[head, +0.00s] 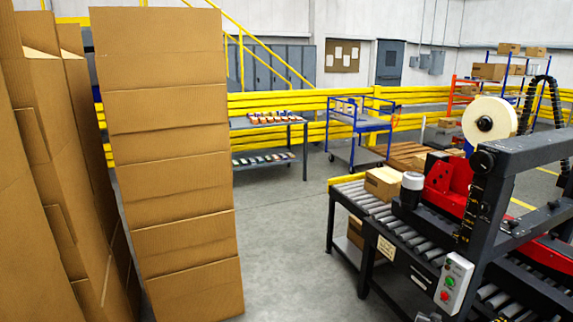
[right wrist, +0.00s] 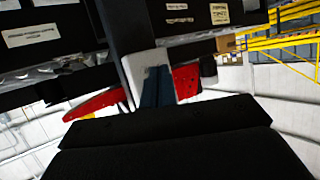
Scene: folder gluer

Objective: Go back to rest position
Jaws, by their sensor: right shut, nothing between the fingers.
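My right gripper (right wrist: 157,86) shows in the right wrist view. Its two dark blue fingers are together above a wide black body at the bottom, with nothing between them. Behind the fingers are a white part, red parts and dark panels with labels. My left gripper is in neither view. In the head view, the machine (head: 487,190) with a tape roll (head: 489,124) and red parts stands at the right. A control box (head: 453,283) with green and red buttons is on its near side.
A tall stack of cardboard boxes (head: 168,155) and more cardboard (head: 60,170) fill the left. A roller conveyor (head: 356,197) carries a small box (head: 383,183). A grey table (head: 296,119) and blue cart (head: 361,122) stand farther back. The floor (head: 285,235) between is clear.

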